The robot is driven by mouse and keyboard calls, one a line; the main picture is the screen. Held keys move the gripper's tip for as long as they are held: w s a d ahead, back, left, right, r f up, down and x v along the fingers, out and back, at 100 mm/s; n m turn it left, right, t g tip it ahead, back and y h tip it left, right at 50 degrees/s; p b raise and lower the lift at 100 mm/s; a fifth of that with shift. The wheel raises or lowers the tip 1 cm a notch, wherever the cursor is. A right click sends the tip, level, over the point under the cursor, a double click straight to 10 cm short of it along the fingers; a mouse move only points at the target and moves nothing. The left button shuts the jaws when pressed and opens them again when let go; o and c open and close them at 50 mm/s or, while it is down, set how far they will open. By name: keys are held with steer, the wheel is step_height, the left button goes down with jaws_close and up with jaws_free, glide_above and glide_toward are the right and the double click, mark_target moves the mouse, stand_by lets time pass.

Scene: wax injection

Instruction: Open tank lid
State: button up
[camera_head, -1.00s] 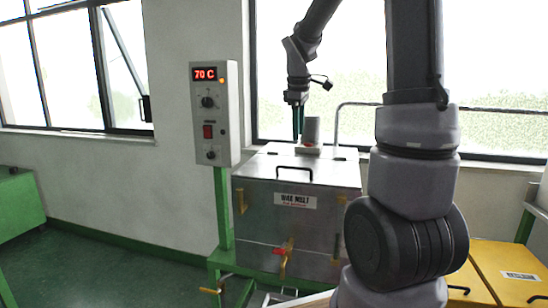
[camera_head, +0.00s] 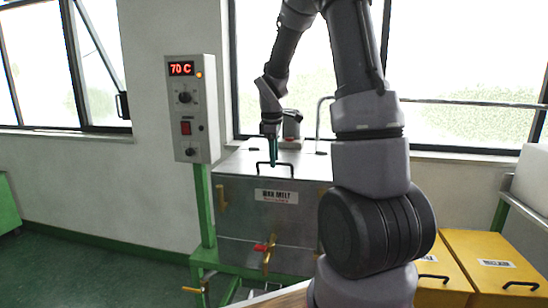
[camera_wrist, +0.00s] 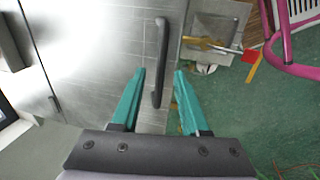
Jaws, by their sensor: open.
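The steel wax melt tank (camera_head: 240,215) stands against the wall under the window. Its lid (camera_head: 240,160) is shut on top and carries a black bar handle (camera_head: 274,168) near the front edge. My gripper (camera_head: 273,160) is above the lid at the handle. In the wrist view the black handle (camera_wrist: 161,62) runs between the two green fingers of my gripper (camera_wrist: 160,72), which are open on either side of it. A gap shows between the handle and each finger. I cannot tell the exact height of the fingertips over the handle.
A control box (camera_head: 192,110) reading 70 C stands on a green post left of the tank. A brass tap with a red part (camera_head: 265,250) sticks out from the tank front. Yellow bins (camera_head: 490,262) stand at the right. A pink tube (camera_wrist: 275,50) shows in the wrist view.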

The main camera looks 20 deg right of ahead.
steer(key=shift+c, duration=0.3)
jaws_close()
stand_by(1.2)
